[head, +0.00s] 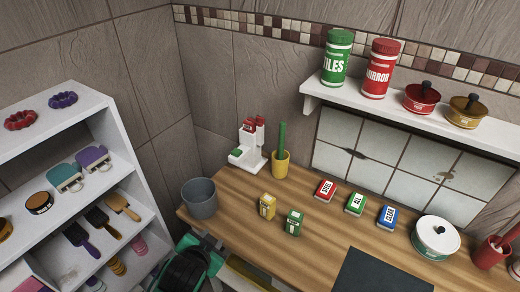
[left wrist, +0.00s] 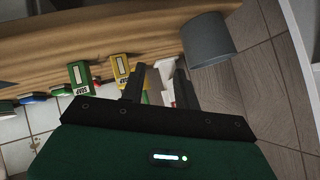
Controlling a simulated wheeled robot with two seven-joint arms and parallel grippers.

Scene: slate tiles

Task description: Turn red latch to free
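No part can be made out for sure as a red latch. A white stand (head: 251,162) with red-topped pieces (head: 248,124) and a green block stands at the back left of the wooden counter. A bit of white and red also shows between my fingers in the left wrist view. My left gripper (left wrist: 159,72) has its two dark fingers apart with nothing held between them. In the head view its green and black body is low, by the counter's front left edge, and its fingertips are not clear there. My right gripper is not in view.
A grey bucket (head: 200,198) stands at the counter's left end. Several small boxes, a white pot (head: 436,238) and a dark mat (head: 380,272) lie to the right. A white shelf unit (head: 137,165) stands left.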

